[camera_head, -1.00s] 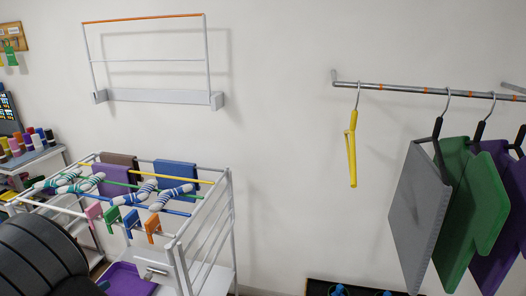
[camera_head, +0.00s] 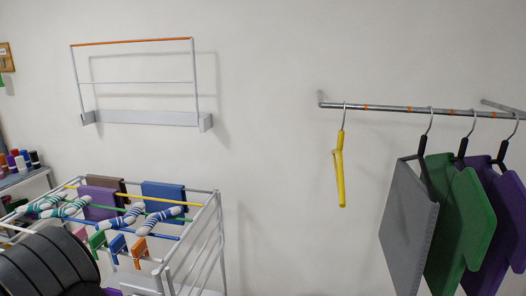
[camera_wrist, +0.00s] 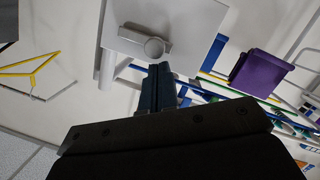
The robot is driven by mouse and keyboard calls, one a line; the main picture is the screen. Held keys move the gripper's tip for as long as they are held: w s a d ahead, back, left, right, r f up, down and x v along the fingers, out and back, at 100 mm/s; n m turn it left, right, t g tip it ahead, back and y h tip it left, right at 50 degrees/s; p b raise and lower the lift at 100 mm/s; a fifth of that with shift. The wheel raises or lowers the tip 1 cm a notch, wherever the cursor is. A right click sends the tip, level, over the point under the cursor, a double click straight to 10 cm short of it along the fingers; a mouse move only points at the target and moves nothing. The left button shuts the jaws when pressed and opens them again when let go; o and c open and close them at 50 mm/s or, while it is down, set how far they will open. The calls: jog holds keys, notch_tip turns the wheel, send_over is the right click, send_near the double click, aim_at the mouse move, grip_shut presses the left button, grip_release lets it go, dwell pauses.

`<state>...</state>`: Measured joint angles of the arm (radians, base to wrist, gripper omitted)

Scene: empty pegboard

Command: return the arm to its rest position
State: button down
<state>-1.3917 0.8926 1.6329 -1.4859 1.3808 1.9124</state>
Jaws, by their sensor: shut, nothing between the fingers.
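My gripper (camera_wrist: 159,75) shows in the wrist view, its dark blue fingers together with nothing between them. Its dark body fills the bottom of that view. The fingertips point toward a white panel with a round knob (camera_wrist: 154,47); I cannot tell the gap between them. In the head view the gripper is not visible.
A drying rack (camera_head: 207,240) with socks, cloths and clips stands at lower left. A wall rack (camera_head: 140,118) hangs above it. A rail (camera_head: 385,108) at right holds a yellow hanger (camera_head: 340,180) and grey, green and purple garments. Bare wall lies between.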

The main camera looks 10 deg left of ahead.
jog(key=shift+a, duration=0.75)
